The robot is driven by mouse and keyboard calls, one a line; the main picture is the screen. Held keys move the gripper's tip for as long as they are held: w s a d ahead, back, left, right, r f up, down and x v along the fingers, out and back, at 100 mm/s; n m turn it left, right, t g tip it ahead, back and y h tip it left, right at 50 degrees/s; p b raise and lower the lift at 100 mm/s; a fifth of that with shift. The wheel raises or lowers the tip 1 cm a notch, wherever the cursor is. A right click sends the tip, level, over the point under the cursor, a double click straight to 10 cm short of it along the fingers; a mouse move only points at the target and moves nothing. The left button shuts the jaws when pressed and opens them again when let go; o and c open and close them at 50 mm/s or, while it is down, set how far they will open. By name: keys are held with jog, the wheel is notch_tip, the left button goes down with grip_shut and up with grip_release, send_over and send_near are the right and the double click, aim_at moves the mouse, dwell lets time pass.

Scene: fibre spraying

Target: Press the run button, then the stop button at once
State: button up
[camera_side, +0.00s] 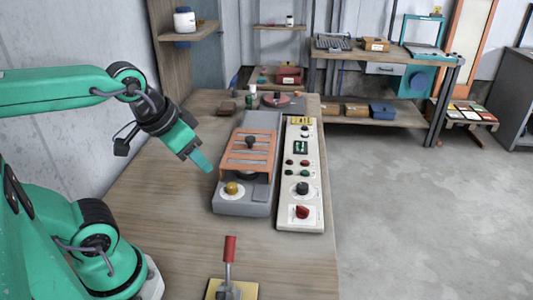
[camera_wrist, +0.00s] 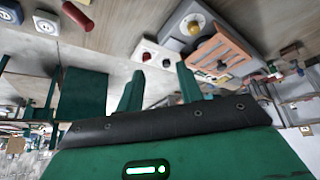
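The cream control panel (camera_side: 313,205) lies on the bench in the side view. It has small red buttons (camera_side: 304,163) and small green buttons (camera_side: 304,173) in its middle; their labels are too small to read, so I cannot tell which is run or stop. My gripper (camera_side: 203,162) is in the air left of the grey machine, pointing down and right, apart from the panel. In the wrist view my gripper's two green fingers (camera_wrist: 159,90) stand apart with nothing between them. Part of a pale panel with a red control (camera_wrist: 147,56) shows beyond them.
The grey machine (camera_side: 228,207) with an orange slatted guard (camera_side: 237,160) and yellow knob (camera_side: 232,188) stands between my gripper and the panel. A black knob (camera_side: 302,188) and red knob (camera_side: 302,212) sit nearer on the panel. A red-handled lever (camera_side: 229,250) stands in front.

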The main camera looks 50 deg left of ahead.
grip_shut()
dwell(1.7)
